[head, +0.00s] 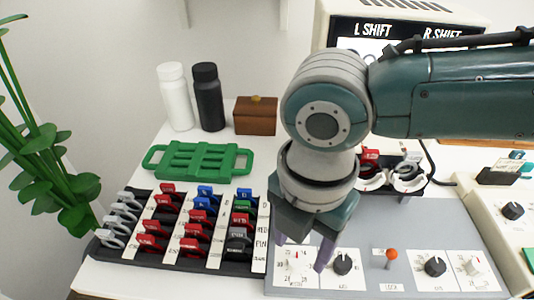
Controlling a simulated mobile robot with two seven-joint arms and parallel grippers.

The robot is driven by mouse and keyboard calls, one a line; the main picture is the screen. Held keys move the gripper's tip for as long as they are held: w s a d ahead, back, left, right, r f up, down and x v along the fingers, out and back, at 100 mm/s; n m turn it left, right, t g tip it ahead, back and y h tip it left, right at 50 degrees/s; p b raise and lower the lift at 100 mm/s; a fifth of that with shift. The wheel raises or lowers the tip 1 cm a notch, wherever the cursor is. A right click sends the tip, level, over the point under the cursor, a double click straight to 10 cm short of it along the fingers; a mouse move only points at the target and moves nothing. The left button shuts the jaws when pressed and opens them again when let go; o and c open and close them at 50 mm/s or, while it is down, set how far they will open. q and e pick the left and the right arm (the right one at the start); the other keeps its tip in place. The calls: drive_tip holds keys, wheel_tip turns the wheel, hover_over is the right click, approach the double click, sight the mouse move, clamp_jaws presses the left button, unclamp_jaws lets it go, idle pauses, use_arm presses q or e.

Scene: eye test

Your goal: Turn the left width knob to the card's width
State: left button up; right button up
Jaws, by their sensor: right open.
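The left width knob (295,262) is a pale knob with a red mark on a white numbered dial plate, at the left end of the grey panel (372,238). My right gripper (300,253) is open above this knob, its two purple-tipped fingers either side of it in the picture. I cannot tell whether the fingers touch it. The numbers are too small to read surely, and the fingers cover part of the plate. I cannot make out a width card. My left gripper is not in view.
The panel also holds a black knob (342,263), an orange-topped lever (391,256), another black knob (435,267) and a pale knob (473,266). A rack of coloured clips (128,252) stands close on the left. My right arm partly covers the display box (340,14).

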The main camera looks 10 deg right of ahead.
sight(296, 261)
drive_tip(key=shift+f+b, duration=0.35)
drive_tip(key=shift+f, duration=1.5)
drive_tip(key=shift+a, duration=0.1)
drive_tip(key=shift+c, duration=0.2)
clamp_jaws()
